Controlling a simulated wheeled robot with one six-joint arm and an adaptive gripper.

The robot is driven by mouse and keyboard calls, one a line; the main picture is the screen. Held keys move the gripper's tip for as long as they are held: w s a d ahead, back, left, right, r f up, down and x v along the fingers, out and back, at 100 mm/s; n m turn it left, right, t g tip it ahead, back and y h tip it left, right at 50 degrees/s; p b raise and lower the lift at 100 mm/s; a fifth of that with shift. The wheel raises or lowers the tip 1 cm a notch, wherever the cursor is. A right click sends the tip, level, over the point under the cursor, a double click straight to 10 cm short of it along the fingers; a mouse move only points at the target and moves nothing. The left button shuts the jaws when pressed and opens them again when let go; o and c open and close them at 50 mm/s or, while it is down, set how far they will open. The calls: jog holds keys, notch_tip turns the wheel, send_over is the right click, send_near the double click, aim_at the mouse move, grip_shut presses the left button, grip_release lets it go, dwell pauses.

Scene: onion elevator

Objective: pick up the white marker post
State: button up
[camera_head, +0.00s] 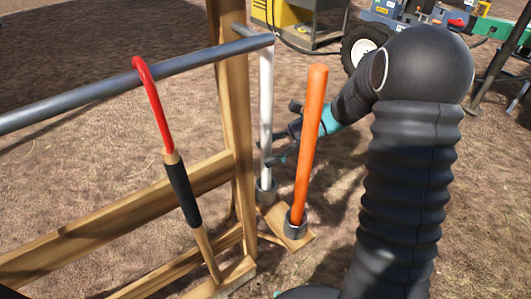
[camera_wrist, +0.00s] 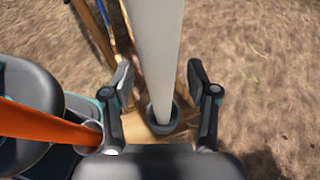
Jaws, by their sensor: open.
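The white marker post (camera_head: 266,115) stands upright in a dark round socket beside the wooden frame. It also fills the upper middle of the wrist view (camera_wrist: 157,55), its foot in the socket (camera_wrist: 160,118). My gripper (camera_head: 288,142) is open at the post, partly hidden behind the orange post. In the wrist view my gripper (camera_wrist: 165,85) has one finger on each side of the white post, with visible gaps between the fingers and it.
An orange post (camera_head: 310,145) stands in its own socket close to the right, and shows at left in the wrist view (camera_wrist: 45,122). A wooden frame (camera_head: 232,120) carries a grey metal rail (camera_head: 130,77) and a red hook with a black grip (camera_head: 165,115). Machinery stands behind. Open dirt lies to the right.

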jog(key=shift+s+a+f, duration=0.15)
jog(key=shift+a, duration=0.25)
grip_shut()
